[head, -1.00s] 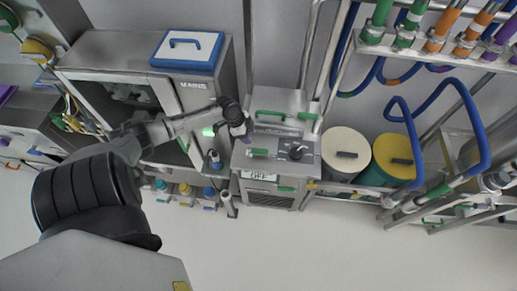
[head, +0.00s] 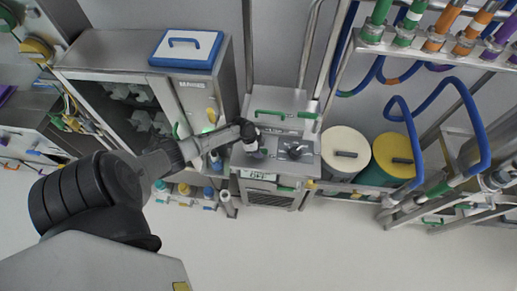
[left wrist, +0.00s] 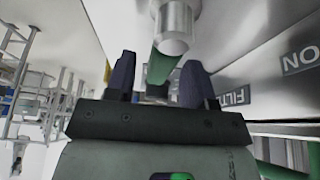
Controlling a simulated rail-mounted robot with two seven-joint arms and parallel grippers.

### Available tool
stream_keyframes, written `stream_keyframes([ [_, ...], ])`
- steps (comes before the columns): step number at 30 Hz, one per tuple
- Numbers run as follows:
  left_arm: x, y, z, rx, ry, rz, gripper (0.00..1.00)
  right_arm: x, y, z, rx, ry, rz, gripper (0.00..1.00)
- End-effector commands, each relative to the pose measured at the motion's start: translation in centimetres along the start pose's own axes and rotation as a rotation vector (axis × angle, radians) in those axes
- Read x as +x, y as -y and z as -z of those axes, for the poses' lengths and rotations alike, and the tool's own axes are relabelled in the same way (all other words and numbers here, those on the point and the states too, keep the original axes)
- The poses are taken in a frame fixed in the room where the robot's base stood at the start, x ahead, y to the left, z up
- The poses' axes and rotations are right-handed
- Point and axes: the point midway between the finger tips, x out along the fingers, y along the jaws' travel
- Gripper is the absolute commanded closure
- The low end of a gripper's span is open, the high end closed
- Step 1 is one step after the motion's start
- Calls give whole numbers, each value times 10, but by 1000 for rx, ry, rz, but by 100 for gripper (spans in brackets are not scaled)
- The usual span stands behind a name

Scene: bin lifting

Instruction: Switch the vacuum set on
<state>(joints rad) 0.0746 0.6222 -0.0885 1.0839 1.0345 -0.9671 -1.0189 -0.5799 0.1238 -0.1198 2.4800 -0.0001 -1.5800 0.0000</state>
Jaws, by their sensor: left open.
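The vacuum set is a steel box (head: 284,102) in the middle of the head view. A green handle (head: 285,114) is on its top and a knob (head: 294,150) sits on its sloped panel. A white sign (head: 258,175) on its front reads OFF. My left gripper (head: 261,153) is over the left part of that panel, hiding most of a small green lever. In the left wrist view, the lever (left wrist: 163,64), green with a metal end, lies between the two open dark purple fingers. I cannot tell if they touch it. My right gripper is not in view.
A steel cabinet (head: 140,58) with a blue-white case (head: 187,50) on top stands left. White (head: 345,140) and yellow-lidded (head: 400,148) drums stand right, near blue hoses (head: 472,110) and pipes. The floor in front is clear. The wrist view shows part of a FILT label (left wrist: 235,96).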

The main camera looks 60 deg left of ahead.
Motion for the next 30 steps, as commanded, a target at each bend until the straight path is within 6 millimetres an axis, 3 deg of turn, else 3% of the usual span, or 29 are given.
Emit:
stream_keyframes([
  [6, 0, 0, 0, 0, 0, 0, 52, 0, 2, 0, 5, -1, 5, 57],
  [21, 0, 0, 0, 0, 0, 0, 100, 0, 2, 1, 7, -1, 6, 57],
  [30, 0, 0, 1, -1, 0, 0, 100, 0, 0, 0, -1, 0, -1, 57],
])
